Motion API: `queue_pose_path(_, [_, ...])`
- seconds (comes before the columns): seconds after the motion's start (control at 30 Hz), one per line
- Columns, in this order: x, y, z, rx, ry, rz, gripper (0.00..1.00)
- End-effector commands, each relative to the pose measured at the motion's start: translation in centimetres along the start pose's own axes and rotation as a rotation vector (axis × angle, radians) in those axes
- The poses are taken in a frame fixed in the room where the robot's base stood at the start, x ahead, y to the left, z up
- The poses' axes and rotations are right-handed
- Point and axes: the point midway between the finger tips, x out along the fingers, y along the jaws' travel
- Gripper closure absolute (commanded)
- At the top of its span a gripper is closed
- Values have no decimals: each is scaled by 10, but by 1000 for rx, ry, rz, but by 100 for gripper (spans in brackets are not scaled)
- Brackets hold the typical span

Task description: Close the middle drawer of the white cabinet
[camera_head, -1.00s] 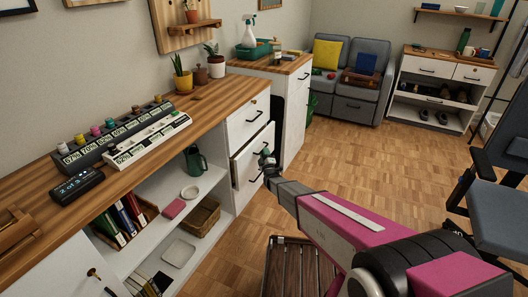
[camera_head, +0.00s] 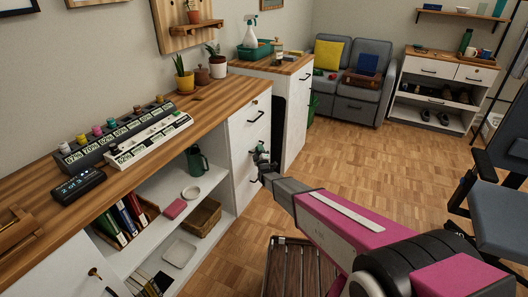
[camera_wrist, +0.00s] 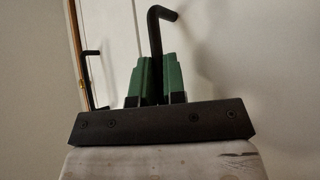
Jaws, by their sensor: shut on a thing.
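The white cabinet (camera_head: 239,120) stands under the wooden worktop, with drawers stacked one above another. Its middle drawer (camera_head: 241,151) appears flush, or nearly flush, with the fronts above and below. My gripper (camera_head: 262,157) is at the right side of that drawer front. In the wrist view, its green fingers (camera_wrist: 158,80) are shut on the black bar handle (camera_wrist: 156,32), which sticks out beyond them. In the head view the gripper mostly hides this handle. A small gap at the drawer's edge cannot be ruled out.
Open shelves with a wicker basket (camera_head: 203,216) and a dark green jug (camera_head: 196,160) are left of the drawers. A second white cabinet (camera_head: 297,110) stands behind. A slatted wooden piece (camera_head: 290,262) is on the floor below my arm.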

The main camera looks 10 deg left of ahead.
Motion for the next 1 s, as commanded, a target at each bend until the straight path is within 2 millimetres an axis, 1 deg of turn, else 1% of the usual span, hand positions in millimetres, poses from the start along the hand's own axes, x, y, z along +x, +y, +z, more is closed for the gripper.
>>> queue_pose_path(0.03, [3,-4,-3,-4,3,-5,100])
queue_pose_path(0.23, [3,-4,-3,-6,4,-7,100])
queue_pose_path(0.27, [3,-4,-3,-6,5,-7,85])
queue_pose_path(0.3, [4,-4,-3,-5,4,-7,78])
queue_pose_path(0.63, [1,-3,-3,-5,4,-6,78])
queue_pose_path(0.77, [-10,-3,-3,-4,4,-7,78])
queue_pose_path(0.87, [-23,-2,-3,-4,3,-7,78])
queue_pose_path(1.0, [-48,-1,-3,-4,2,-7,78])
